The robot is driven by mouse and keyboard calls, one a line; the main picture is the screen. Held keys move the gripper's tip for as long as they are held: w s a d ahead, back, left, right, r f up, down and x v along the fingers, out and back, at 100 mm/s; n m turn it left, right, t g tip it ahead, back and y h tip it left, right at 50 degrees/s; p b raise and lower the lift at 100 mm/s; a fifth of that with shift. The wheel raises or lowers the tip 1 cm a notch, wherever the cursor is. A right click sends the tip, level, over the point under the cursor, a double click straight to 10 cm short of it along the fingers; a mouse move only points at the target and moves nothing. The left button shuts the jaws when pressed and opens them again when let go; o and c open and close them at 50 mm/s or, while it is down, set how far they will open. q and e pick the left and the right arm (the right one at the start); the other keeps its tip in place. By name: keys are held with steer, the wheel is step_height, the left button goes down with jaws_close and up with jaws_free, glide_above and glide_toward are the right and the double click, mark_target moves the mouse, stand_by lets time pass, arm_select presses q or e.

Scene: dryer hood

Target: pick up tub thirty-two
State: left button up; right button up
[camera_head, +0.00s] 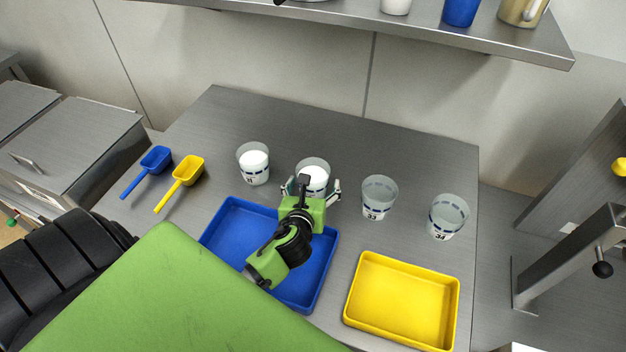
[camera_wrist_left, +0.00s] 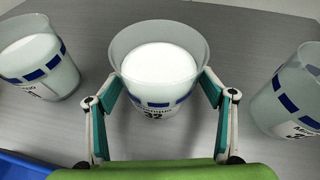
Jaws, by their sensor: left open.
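Tub thirty-two (camera_head: 313,171) is a clear tub with white contents, standing upright on the steel table. My left gripper (camera_head: 312,187) is open, with one finger at each side of the tub's near part. In the left wrist view the fingers of my left gripper (camera_wrist_left: 158,92) reach the tub's sides; I cannot tell whether they touch it. In the head view the gripper hides the tub's lower front. My right gripper is not in view.
Another tub with white contents (camera_head: 253,164) stands to the left. Tubs 33 (camera_head: 378,198) and 34 (camera_head: 447,217) stand to the right. A blue tray (camera_head: 222,234) lies under my arm, a yellow tray (camera_head: 402,301) to its right. Blue (camera_head: 155,159) and yellow (camera_head: 187,170) scoops lie left. A shelf (camera_head: 400,27) overhangs behind.

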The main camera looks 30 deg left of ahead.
arm_select(q)
steer(key=shift+r, duration=0.1)
steer(key=c, duration=1.5)
steer(key=shift+o, duration=0.2)
